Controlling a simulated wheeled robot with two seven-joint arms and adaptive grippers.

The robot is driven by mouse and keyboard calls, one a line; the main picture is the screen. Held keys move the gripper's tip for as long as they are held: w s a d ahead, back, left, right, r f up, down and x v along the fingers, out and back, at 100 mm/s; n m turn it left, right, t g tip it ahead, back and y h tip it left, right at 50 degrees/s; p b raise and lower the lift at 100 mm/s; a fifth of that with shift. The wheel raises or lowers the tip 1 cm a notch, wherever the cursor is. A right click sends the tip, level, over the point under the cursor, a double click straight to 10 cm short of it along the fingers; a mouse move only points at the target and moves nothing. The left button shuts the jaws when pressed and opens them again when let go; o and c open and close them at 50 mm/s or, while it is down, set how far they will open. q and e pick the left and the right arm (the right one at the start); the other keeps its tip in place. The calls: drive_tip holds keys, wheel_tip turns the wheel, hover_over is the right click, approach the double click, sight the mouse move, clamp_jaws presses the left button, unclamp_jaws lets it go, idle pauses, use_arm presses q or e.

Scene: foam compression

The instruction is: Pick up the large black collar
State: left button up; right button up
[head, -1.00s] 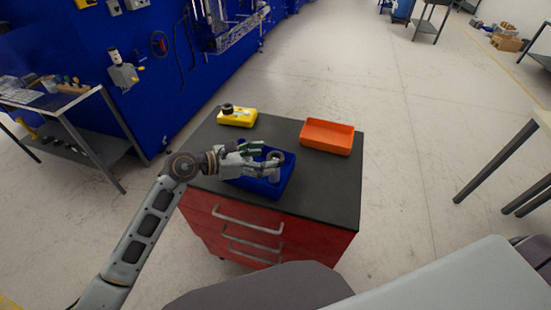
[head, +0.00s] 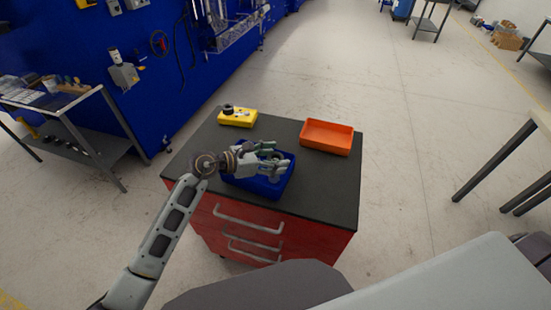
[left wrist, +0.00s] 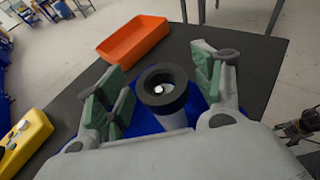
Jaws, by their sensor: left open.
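A thick black collar (left wrist: 167,104) with a round hole shows in the left wrist view. It sits at the top of a pale grey cylinder (left wrist: 174,122), over the blue bin (left wrist: 146,126). My left gripper (head: 279,161) is open. Its green-padded fingers stand on either side of the collar, with visible gaps. In the head view the gripper is over the blue bin (head: 262,188) and hides much of its inside, so the collar is hard to make out there.
The bin stands on a dark-topped red drawer cabinet (head: 325,190). An orange tray (head: 327,138) is at the back right. A yellow block (head: 238,118) with a dark round part (head: 228,108) on it is at the back left. The cabinet top's right front is clear.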

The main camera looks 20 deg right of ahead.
use_arm(q)
drive_tip(key=shift+d+f, duration=0.1)
drive_tip(key=shift+d, duration=0.1)
use_arm(e)
drive_tip(key=shift+r, duration=0.1)
drive_tip(key=shift+a, duration=0.15)
use_arm(q)
drive_tip(key=c, duration=1.1)
use_arm(e)
drive_tip(key=shift+a, duration=0.15)
